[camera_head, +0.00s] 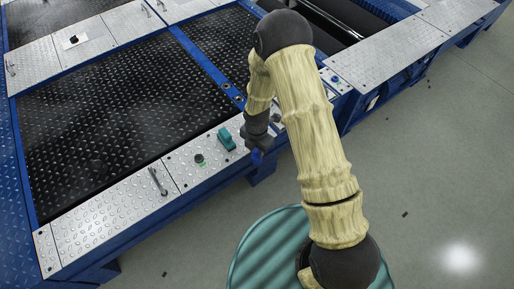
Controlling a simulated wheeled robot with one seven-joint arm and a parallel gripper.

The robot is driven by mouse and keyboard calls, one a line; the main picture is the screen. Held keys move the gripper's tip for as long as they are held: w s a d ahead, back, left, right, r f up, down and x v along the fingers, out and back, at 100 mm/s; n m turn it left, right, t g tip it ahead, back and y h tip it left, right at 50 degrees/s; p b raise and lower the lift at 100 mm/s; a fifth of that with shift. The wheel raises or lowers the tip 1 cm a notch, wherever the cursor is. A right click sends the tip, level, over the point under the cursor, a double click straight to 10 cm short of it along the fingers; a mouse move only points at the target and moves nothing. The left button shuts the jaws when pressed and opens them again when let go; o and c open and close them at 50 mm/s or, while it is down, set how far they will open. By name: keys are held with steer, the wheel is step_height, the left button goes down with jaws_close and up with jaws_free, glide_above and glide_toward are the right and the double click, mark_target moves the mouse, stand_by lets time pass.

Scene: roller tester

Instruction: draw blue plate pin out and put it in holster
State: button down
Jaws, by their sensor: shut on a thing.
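My gripper (257,148) hangs at the front edge of the roller tester, at the end of my tan arm, and points down. It is shut on a small blue thing, which looks like the blue plate pin (257,157); only its blue part shows below the dark fingers. I cannot tell whether the pin's lower end is clear of the plate. A teal block (225,139), perhaps the holster, stands on the silver tread plate just left of my gripper. My arm hides the plate behind and right of the gripper.
A small green-and-black fitting (199,160) and a grey metal handle (157,182) sit on the front silver plate (110,215). Large black tread panels (100,110) lie behind, framed in blue. Open grey floor (440,170) lies at right.

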steer(key=shift+f, duration=0.25)
steer(key=c, duration=1)
jaws_free()
steer(key=shift+c, duration=0.2)
step_height(320, 180, up, 17)
steer(key=p, duration=0.6)
steer(key=shift+r, duration=0.2)
